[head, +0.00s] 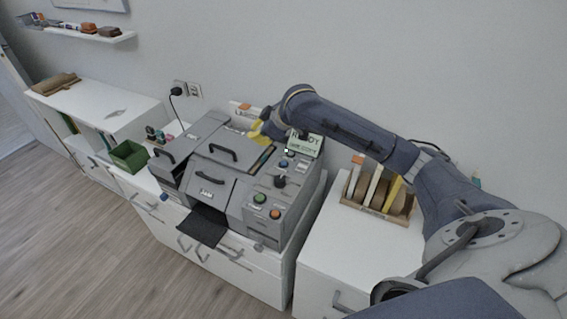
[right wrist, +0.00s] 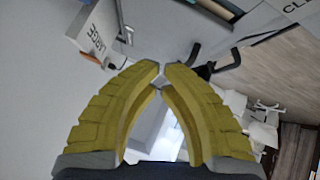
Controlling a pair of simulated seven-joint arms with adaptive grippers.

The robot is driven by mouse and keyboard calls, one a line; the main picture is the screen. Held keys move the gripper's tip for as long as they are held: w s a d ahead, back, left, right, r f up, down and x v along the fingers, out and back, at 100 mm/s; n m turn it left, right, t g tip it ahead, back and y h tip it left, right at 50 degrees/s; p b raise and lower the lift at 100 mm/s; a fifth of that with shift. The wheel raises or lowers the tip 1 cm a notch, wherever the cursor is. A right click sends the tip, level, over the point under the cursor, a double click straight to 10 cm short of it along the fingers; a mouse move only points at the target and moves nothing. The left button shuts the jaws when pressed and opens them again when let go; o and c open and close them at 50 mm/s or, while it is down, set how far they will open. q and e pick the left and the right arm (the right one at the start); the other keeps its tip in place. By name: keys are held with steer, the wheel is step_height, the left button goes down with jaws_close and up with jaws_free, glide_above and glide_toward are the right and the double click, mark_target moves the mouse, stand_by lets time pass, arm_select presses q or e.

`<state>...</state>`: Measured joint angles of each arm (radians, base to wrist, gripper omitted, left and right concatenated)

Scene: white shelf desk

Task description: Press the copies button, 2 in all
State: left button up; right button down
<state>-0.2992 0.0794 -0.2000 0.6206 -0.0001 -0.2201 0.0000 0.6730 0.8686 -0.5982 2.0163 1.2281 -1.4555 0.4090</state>
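The grey copier-like machine (head: 216,165) stands on the white cabinet, with a right-hand panel of controls. My right gripper (head: 259,135) is above the machine's back, apart from the front buttons. Its yellow fingertips (right wrist: 163,67) meet, with nothing held. My left gripper is not in view.
A green bin (head: 129,156) stands left of the machine. A wooden rack (head: 377,195) stands on the cabinet to the right, below my right arm. A black tray (head: 202,226) juts from the machine's front. A box marked LARGE (right wrist: 96,35) shows in the right wrist view.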

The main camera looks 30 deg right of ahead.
steer(key=r+n+g+h, duration=0.1)
steer(key=n+h, duration=0.1)
glide_above(284, 163)
steer(key=w, duration=0.2)
steer(key=shift+a+r, duration=0.1)
steer(key=shift+a, duration=0.15)
steer(key=shift+f, duration=4.4)
steer(key=c, duration=2.1)
jaws_free()
jaws_close()
steer(key=shift+f, duration=0.2)
